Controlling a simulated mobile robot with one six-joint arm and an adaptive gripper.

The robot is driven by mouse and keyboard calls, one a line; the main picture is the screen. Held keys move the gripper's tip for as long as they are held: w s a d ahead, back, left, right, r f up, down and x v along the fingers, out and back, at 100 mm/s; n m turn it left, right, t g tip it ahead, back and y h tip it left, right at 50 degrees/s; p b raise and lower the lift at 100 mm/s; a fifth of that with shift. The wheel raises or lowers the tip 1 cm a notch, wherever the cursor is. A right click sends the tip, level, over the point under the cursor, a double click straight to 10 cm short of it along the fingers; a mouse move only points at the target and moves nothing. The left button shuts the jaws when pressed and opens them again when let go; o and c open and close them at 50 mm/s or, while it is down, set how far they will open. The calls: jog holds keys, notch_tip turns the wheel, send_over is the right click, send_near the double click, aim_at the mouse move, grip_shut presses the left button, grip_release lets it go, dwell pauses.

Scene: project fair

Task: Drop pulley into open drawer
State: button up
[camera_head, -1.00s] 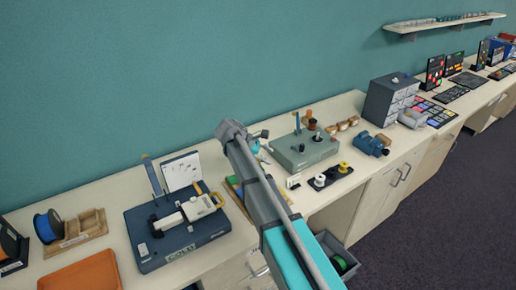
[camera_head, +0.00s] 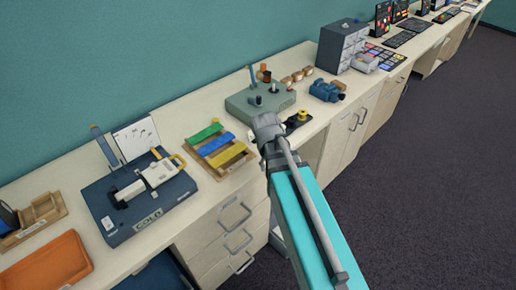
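A small black holder with a yellow spool-like piece (camera_head: 303,116), which may be the pulley, sits at the counter's front edge by the green-grey base. My gripper (camera_head: 266,124) is at that holder's left end and covers part of it. Its fingers are hidden behind my wrist, so I cannot tell whether they are open or hold anything. A grey edge (camera_head: 277,240) low beside my arm may be the open drawer; my arm hides most of it.
A green-grey base (camera_head: 262,100) with upright posts stands just behind my gripper. A wooden tray (camera_head: 240,161) with coloured strips lies to its left. Farther left are a dark blue device base (camera_head: 185,195) and an orange tray (camera_head: 45,265). Blue binoculars (camera_head: 327,90) lie right. Closed drawers (camera_head: 232,235) are below.

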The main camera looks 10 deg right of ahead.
jog(key=s+f+m+b, duration=0.1)
jog(key=s+f+b, duration=0.1)
jog(key=f+b, duration=0.6)
jog(key=s+f+m+y+b, duration=0.1)
jog(key=s+f+b, duration=0.2)
jog(key=f+b, duration=0.5)
jog(key=shift+d+f, duration=0.3)
jog(key=shift+f, duration=0.55)
jog(key=shift+s, duration=0.1)
jog(key=shift+c, duration=0.3)
